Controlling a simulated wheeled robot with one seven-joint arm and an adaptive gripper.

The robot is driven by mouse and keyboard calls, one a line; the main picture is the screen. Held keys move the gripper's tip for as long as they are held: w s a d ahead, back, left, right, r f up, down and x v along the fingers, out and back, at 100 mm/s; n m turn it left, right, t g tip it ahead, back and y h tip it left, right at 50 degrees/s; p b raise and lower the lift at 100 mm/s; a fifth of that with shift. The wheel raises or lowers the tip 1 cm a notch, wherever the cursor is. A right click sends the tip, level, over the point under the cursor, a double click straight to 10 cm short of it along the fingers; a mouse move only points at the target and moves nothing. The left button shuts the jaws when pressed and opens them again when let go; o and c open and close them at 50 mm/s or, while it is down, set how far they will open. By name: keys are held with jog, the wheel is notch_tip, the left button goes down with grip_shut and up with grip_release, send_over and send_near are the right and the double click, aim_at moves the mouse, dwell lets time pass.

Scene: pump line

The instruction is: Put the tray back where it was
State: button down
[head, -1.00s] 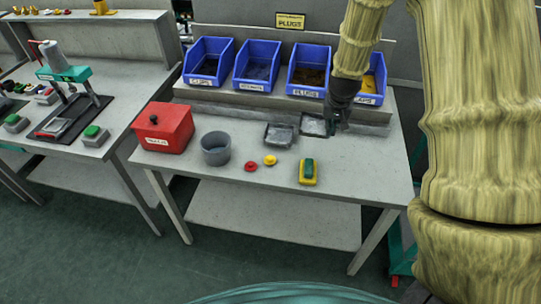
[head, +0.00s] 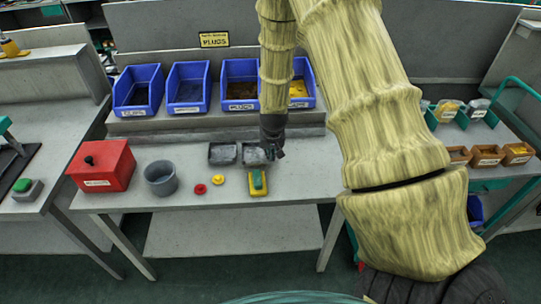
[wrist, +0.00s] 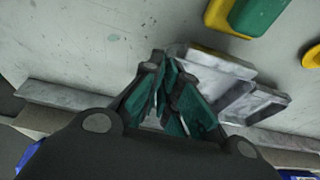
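Two small grey trays sit side by side at the back of the middle bench. The left tray (head: 222,153) is left of the other in the head view; the right tray (head: 253,155) is just behind a yellow-and-green block. My gripper (head: 274,150) points down at the right tray's right side. In the wrist view my gripper (wrist: 162,65) has its fingertips drawn together at that tray's edge (wrist: 215,62), and they look shut on it; the fingers hide the contact. The other tray (wrist: 255,102) lies close beside it. Whether the held tray is lifted is unclear.
Blue bins (head: 188,90) stand on a raised step behind the trays. The yellow-and-green block (head: 258,188), a yellow knob (head: 218,180), a red knob (head: 200,189), a grey cup (head: 160,178) and a red box (head: 102,166) stand in front and left. The bench's right end (head: 310,180) is clear.

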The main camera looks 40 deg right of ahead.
jog(key=shift+f, duration=1)
jog(key=shift+f, duration=0.15)
jog(key=c, duration=1.6)
grip_release()
jog(key=shift+c, duration=0.2)
jog(key=shift+r, duration=0.2)
